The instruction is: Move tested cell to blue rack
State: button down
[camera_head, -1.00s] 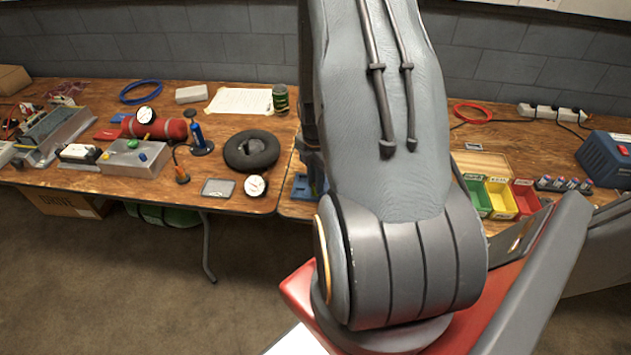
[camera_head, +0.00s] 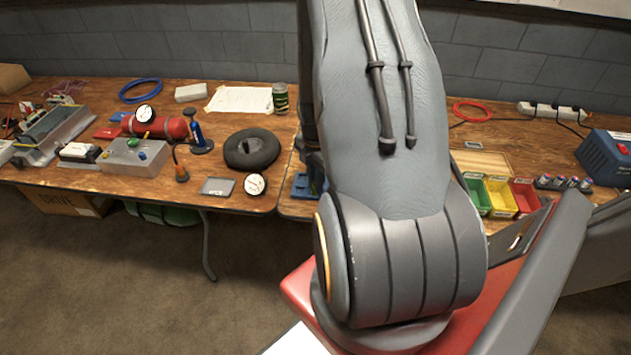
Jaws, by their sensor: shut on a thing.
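My gripper does not show; my own arm fills the middle of the view and hides much of the bench behind it. A blue item (camera_head: 309,187), partly hidden by my arm, stands on the bench just left of it; I cannot tell whether it is the blue rack. Several small cells (camera_head: 572,182) with coloured ends stand in a dark row at the right. I cannot make out a single tested cell apart from these.
Green (camera_head: 477,194), yellow (camera_head: 501,198) and red (camera_head: 525,197) bins stand right of my arm. A blue machine (camera_head: 608,157) is at the far right. A black tyre (camera_head: 251,149), a red cylinder (camera_head: 160,127) and a metal box (camera_head: 135,155) crowd the left bench.

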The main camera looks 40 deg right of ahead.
jog(key=c, duration=1.6)
grip_release()
jog(key=shift+o, duration=0.2)
jog(key=shift+r, duration=0.1)
jog(key=shift+r+p, duration=2.9)
jog(key=shift+r, duration=0.5)
